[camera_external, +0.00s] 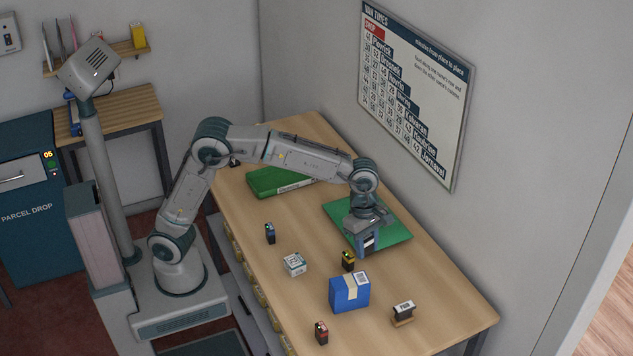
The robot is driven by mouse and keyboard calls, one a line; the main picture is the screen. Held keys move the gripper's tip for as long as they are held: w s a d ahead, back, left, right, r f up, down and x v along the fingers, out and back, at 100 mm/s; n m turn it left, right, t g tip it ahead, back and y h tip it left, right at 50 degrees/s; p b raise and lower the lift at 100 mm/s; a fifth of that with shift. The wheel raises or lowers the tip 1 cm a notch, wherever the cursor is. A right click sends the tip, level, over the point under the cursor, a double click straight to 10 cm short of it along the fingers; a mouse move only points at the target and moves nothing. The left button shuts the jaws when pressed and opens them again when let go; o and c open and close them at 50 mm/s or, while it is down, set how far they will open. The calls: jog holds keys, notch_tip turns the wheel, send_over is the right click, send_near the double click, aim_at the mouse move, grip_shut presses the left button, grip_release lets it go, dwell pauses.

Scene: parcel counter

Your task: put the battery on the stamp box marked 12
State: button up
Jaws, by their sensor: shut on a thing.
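My gripper (368,243) is over the green mat (398,228), pointing down and shut on a small dark thing. The fingers mostly hide that thing, and I cannot tell whether it is a battery. Several small battery-like blocks stand on the counter: a dark blue one (270,233) to the left, a black and yellow one (348,261) just left of and below my gripper, and a black and red one (321,332) near the front. A small white box (294,264) with dark marks lies left of the yellow one. Its marking is too small to read; no 12 is legible.
A blue parcel (349,294) with a pale label stands in front of the yellow block. A small stand with a white label (403,312) is at its right. A green folder (278,181) lies at the back. The counter's front right (450,305) is clear.

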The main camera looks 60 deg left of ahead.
jog(key=s+a+f+n+b, duration=0.1)
jog(key=s+a, duration=0.4)
jog(key=s, duration=0.6)
jog(key=s+a+n+b, duration=0.1)
jog(key=s+a, duration=0.3)
jog(key=s, duration=0.7)
send_over(297, 261)
jog(key=f, duration=0.7)
jog(key=shift+s+a, duration=0.15)
jog(key=shift+a, duration=0.05)
jog(key=shift+f+b, duration=0.35)
jog(key=shift+f, duration=1.5)
jog(key=shift+f, duration=0.15)
jog(key=o, duration=1)
